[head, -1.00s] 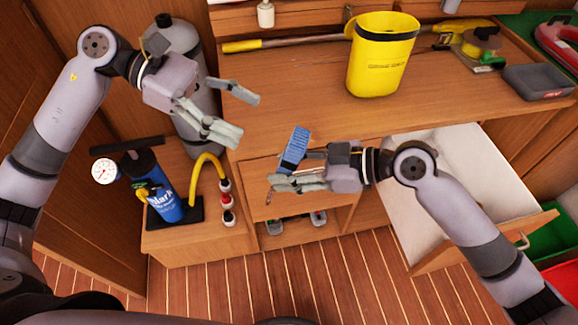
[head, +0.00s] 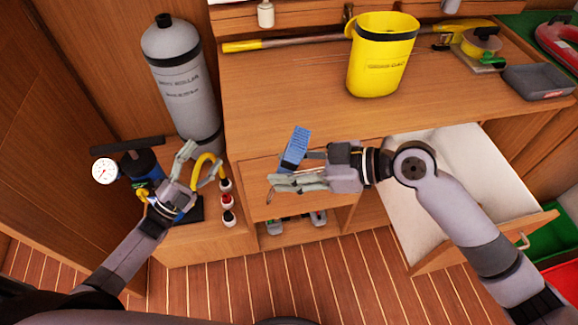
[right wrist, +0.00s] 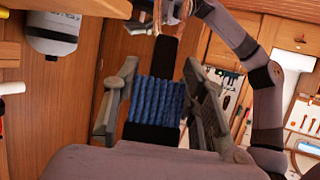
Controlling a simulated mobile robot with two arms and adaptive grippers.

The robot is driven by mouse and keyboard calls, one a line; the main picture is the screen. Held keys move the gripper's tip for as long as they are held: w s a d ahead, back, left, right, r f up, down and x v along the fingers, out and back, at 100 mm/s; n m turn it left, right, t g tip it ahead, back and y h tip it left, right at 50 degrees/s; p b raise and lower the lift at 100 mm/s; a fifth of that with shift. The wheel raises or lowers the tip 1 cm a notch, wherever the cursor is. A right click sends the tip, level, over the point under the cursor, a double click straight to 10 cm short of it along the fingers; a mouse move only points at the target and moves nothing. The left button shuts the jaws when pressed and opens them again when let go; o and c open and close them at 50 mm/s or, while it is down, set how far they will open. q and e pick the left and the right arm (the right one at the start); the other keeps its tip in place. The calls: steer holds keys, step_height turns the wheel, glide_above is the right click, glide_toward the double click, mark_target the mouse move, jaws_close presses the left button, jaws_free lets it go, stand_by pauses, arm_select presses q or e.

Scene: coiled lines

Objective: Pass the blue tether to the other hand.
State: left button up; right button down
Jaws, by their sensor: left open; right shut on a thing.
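The blue tether (head: 295,149) is a folded bundle of blue line, held upright in my right gripper (head: 298,172) in the middle of the head view. In the right wrist view the tether (right wrist: 157,100) sits between the two fingers, with a dark band above and below it. My left gripper (head: 204,167) is open and empty at the left, in front of the yellow hose, with its fingers pointing up. It is apart from the tether, to its left.
A grey cylinder (head: 184,85) stands behind my left gripper. A pump with a gauge (head: 104,171) is at the left. A yellow bucket (head: 382,58) stands on the wooden counter (head: 290,100). An open drawer (head: 470,165) is at the right, partly behind my right arm.

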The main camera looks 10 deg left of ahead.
arm_select(q)
step_height(320, 180, down, 19)
steer(key=s+a+n+g+y, duration=0.1)
steer(key=s+n+g+y, duration=0.25)
steer(key=n+y, duration=0.35)
arm_select(e)
steer(key=shift+r, duration=0.1)
arm_select(q)
steer(key=s+f+n+g+y, duration=0.4)
steer(key=s+f, duration=0.5)
steer(key=f, duration=0.6)
steer(key=s+d+f+n+g, duration=0.1)
steer(key=s+d+f+g, duration=0.1)
steer(key=s, duration=0.7)
steer(key=s+d+f+n+g, duration=0.2)
steer(key=s+f+g, duration=0.3)
steer(key=s, duration=0.5)
steer(key=s+d+f+n+g, duration=0.1)
steer(key=s+d+f+g, duration=0.2)
steer(key=s+f, duration=0.4)
steer(key=s+g, duration=0.1)
steer(key=s, duration=0.2)
steer(key=shift+d+n, duration=0.3)
steer(key=shift+d, duration=0.05)
